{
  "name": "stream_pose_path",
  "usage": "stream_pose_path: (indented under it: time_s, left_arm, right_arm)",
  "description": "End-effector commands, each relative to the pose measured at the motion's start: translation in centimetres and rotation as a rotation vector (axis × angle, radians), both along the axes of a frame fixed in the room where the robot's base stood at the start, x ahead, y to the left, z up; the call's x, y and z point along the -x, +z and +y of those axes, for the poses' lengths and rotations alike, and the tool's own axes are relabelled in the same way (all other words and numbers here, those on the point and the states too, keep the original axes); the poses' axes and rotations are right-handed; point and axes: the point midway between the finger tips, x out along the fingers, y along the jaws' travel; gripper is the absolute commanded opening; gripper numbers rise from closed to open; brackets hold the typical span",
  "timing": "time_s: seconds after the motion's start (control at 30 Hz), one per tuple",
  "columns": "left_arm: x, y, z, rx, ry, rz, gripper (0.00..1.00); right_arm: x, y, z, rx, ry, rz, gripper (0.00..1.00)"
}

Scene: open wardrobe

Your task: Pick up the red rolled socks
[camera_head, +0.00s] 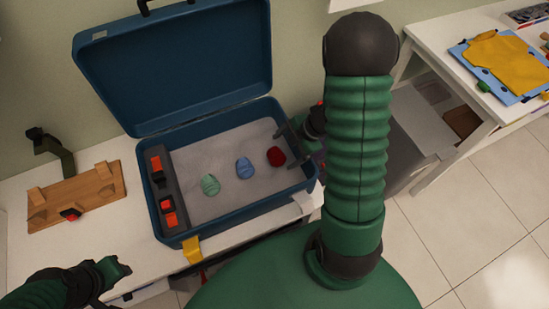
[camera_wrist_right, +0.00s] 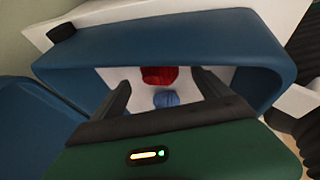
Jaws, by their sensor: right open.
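The red rolled socks (camera_head: 276,156) lie in the right part of the open blue suitcase (camera_head: 250,213), on its pale lining. In the right wrist view the red socks (camera_wrist_right: 160,75) show beyond and between the two dark fingers. My right gripper (camera_head: 288,147) is open and empty at the suitcase's right wall, close beside the red socks. It also shows in the right wrist view (camera_wrist_right: 162,84), with its fingers apart. My left gripper (camera_head: 118,268) is at the lower left, outside the suitcase; its jaws are not clear.
Blue rolled socks (camera_head: 244,168) and green rolled socks (camera_head: 210,185) lie left of the red ones. A dark strip with red-orange items (camera_head: 158,170) lines the suitcase's left side. A wooden board (camera_head: 77,196) is on the white surface. A desk (camera_head: 450,50) stands right.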

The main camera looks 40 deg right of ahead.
Motion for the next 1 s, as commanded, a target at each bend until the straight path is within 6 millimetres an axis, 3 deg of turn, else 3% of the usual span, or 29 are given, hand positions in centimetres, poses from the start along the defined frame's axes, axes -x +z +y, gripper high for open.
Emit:
stream_pose_path:
  time_s: [0.03,0.2,0.47,0.9,1.0]
  left_arm:
    - [0.0,-0.9,0.0,0.000,0.000,0.000,0.36]
    - [0.0,-2.0,0.0,0.000,0.000,0.000,0.36]
    - [0.0,-1.9,0.0,0.000,0.000,0.000,0.36]
    - [0.0,-1.9,0.0,0.000,0.000,0.000,0.36]
    - [0.0,-1.9,0.0,0.000,0.000,0.000,0.36]
  right_arm:
    - [-0.4,-1.3,0.3,-0.002,0.002,0.001,0.87]
    - [-1.7,-3.5,1.1,-0.002,0.000,0.002,0.87]
    - [-1.8,-3.6,1.1,0.002,-0.001,0.001,0.86]
    - [-1.8,-3.5,1.2,0.000,0.000,0.000,0.28]
    - [-1.8,-3.5,1.2,0.000,0.000,0.000,0.22]
